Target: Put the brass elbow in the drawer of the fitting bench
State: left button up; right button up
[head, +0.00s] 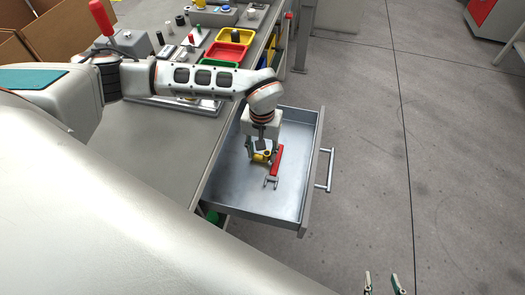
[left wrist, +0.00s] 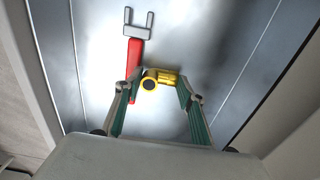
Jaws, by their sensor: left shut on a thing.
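The brass elbow (left wrist: 168,79) is yellow and shiny, with a dark round opening at its left end in the left wrist view. My left gripper (left wrist: 158,88) is shut on it. In the head view the brass elbow (head: 260,158) is inside the outline of the open drawer (head: 292,205), low over its floor; I cannot tell whether it touches. The drawer is a grey metal tray pulled out from the fitting bench (head: 150,160). My right gripper (head: 382,284) shows only its two fingertips at the bottom edge, apart and empty.
A red tool with a grey forked end (head: 275,165) lies in the drawer close beside the elbow. Yellow (head: 236,36), red and green trays stand on the bench top. The drawer's front floor is clear.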

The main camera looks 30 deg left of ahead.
aim_at(262, 156)
pick_arm(q)
jog(key=shift+r, duration=0.15)
pick_arm(e)
jog(key=shift+w+r, duration=0.1)
jog(key=shift+r, duration=0.2)
pick_arm(q)
jog(key=o, duration=1.2)
pick_arm(e)
jog(key=shift+f, duration=0.15)
pick_arm(q)
notch_tip(262, 156, up, 12)
jog(key=shift+p, duration=1.05)
pick_arm(e)
jog(key=shift+s+a+r, duration=0.25)
jog(key=shift+r, duration=0.3)
